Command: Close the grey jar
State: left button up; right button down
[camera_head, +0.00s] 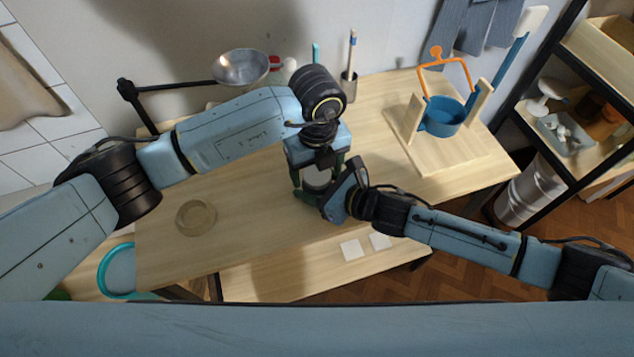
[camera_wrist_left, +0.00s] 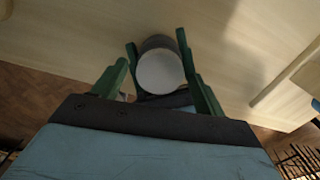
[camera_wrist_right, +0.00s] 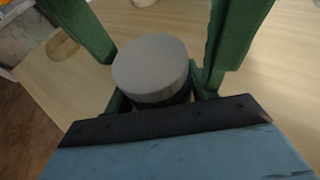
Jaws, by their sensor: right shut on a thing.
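The grey jar (camera_wrist_right: 160,92) stands on the table, with a flat pale grey round top that looks like its lid (camera_wrist_right: 148,66). The round top also shows in the left wrist view (camera_wrist_left: 160,71). My right gripper (camera_wrist_right: 158,95) is shut on the jar low down, from the side. My left gripper (camera_wrist_left: 157,48) points down over the jar, its green fingers apart on either side of the top. In the head view the two grippers largely hide the jar (camera_head: 318,178). I cannot tell whether the lid is fully seated.
A shallow round tan dish (camera_head: 196,218) lies on the table (camera_head: 255,235) to the left. A wooden stand with a blue pot (camera_head: 443,117) is at the right.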

aim_at(317, 174)
pick_arm(q)
jog(key=shift+r, duration=2.3)
jog(key=shift+c, duration=0.3)
jog(key=shift+r+n, duration=1.7)
jog(key=shift+f, duration=4.05)
